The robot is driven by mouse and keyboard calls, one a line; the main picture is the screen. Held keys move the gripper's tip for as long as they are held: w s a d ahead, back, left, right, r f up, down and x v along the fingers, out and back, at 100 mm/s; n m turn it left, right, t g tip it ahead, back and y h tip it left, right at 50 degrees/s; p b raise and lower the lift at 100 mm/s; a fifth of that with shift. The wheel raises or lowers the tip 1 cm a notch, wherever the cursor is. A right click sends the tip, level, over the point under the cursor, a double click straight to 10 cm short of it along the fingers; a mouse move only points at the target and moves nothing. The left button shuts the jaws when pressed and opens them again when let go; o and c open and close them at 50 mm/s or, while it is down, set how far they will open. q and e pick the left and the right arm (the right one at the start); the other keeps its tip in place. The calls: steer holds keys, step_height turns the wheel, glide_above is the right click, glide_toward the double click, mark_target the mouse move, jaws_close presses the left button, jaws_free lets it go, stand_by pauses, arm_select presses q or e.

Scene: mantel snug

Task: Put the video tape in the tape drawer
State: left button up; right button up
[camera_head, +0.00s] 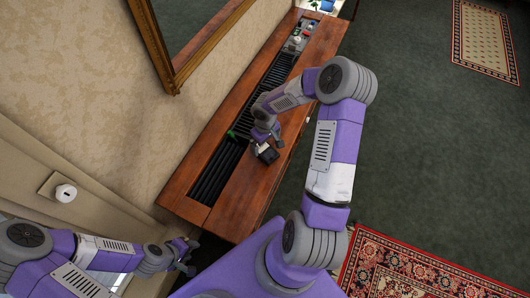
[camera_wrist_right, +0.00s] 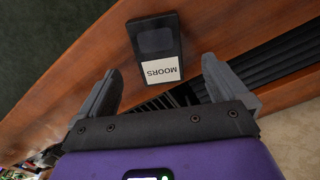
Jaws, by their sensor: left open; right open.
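The video tape (camera_wrist_right: 155,42) is black with a white label reading "MOORS". It lies on the wooden top in the right wrist view, ahead of and between the spread fingers of my right gripper (camera_wrist_right: 160,66), which is open and empty. My left gripper (camera_head: 187,256) is open, near the unit's near end.
The wooden unit (camera_head: 242,203) stands against the wall under a framed mirror (camera_head: 180,40). A small green item (camera_head: 231,134) is at the recess edge. Several small objects (camera_head: 296,40) sit at its far end. Green carpet lies open to the right, with a red rug (camera_head: 410,275).

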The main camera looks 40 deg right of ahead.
mark_target(265, 150)
step_height(265, 150, down, 5)
steer(key=shift+w+d+f+b, duration=0.1)
steer(key=shift+b, duration=0.5)
steer(key=c, duration=1.3)
